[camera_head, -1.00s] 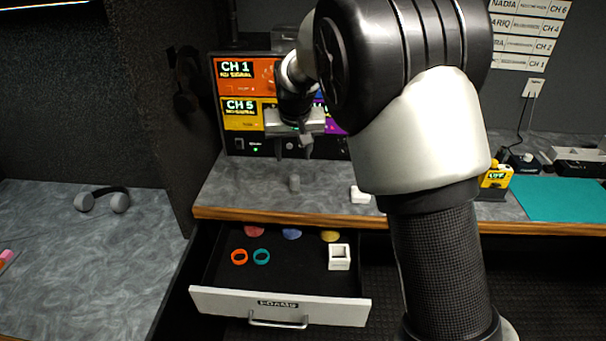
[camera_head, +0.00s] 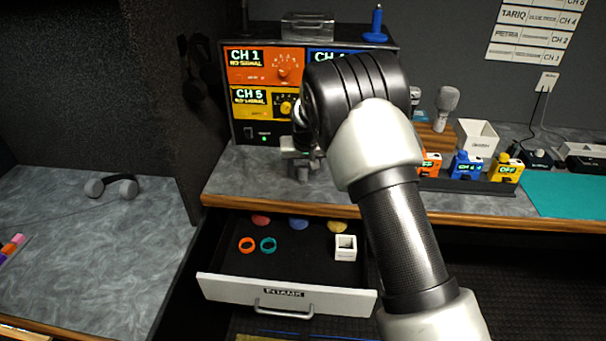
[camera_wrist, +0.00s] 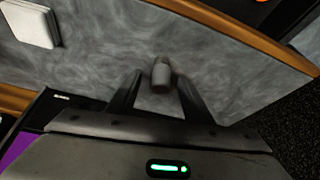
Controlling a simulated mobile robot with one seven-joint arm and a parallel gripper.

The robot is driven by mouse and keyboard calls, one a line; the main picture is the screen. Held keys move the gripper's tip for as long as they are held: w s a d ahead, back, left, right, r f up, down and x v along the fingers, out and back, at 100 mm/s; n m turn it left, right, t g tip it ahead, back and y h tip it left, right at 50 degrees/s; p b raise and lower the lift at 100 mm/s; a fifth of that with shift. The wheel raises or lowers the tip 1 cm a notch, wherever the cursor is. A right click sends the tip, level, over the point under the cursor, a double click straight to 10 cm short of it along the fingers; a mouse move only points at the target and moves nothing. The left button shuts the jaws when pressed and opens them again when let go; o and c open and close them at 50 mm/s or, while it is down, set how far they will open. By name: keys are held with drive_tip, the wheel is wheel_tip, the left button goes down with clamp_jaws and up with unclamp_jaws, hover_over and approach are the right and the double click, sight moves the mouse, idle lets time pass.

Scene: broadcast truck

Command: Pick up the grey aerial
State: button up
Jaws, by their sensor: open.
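The grey aerial (camera_wrist: 161,76) is a small grey, roughly cylindrical piece on the grey marbled counter. In the wrist view it lies between the two dark fingers of my gripper (camera_wrist: 160,90), with a gap on each side. My gripper is open and holds nothing. In the head view my gripper (camera_head: 302,172) is low over the counter in front of the receiver rack. There the aerial is hard to tell apart from the fingers.
The receiver rack (camera_head: 249,107) stands behind my gripper, with a blue aerial (camera_head: 375,24) on top. Below the counter edge is an open drawer (camera_head: 290,293) with rings and a white box (camera_head: 345,248). A white square piece (camera_wrist: 30,22) lies on the counter.

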drive_tip(key=shift+x, duration=0.9)
drive_tip(key=shift+c, duration=0.4)
drive_tip(key=c, duration=1)
drive_tip(key=shift+a+r, duration=0.1)
drive_tip(key=shift+r, duration=0.05)
drive_tip(key=shift+c, duration=0.2)
